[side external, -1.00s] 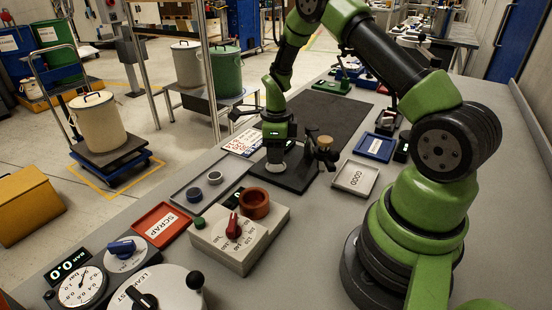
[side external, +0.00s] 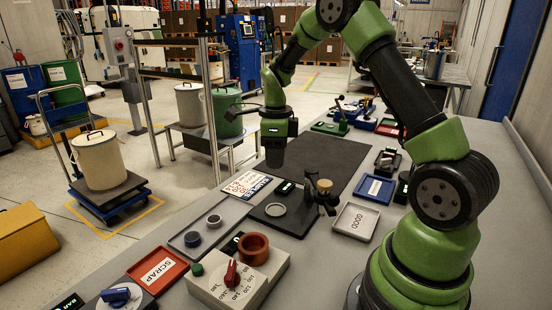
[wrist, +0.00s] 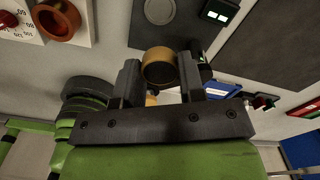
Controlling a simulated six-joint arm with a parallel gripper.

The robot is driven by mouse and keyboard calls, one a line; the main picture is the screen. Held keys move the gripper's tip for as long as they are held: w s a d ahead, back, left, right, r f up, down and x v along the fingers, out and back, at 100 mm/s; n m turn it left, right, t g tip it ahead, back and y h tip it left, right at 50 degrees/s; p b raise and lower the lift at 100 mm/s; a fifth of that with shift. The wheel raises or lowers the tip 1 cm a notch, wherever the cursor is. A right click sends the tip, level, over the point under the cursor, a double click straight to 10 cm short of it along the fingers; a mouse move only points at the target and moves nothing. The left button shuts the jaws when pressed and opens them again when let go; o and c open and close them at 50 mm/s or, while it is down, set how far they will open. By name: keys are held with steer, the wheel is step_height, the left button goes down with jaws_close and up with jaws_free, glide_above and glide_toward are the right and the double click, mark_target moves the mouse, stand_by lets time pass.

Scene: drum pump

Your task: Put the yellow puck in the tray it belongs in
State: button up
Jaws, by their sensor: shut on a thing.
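A box with a red dial (side external: 232,273) and a brown ring (side external: 253,248) stands in front. A dark mat (side external: 330,155) behind is clear.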

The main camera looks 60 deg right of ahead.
steer(key=w+a+f+n, duration=0.35)
steer(key=w+a, duration=0.55)
steer(key=a, duration=0.3)
steer(key=n, duration=0.3)
glide_above(159, 271)
steer(key=shift+m, duration=0.25)
step_height(159, 271, down, 5)
steer(key=shift+d, duration=0.1)
steer(key=shift+f, duration=1.2)
steer(key=shift+f, duration=0.3)
steer(key=shift+f, duration=0.3)
steer(key=shift+f, duration=0.25)
steer(key=shift+f, duration=0.3)
steer(key=shift+f, duration=0.55)
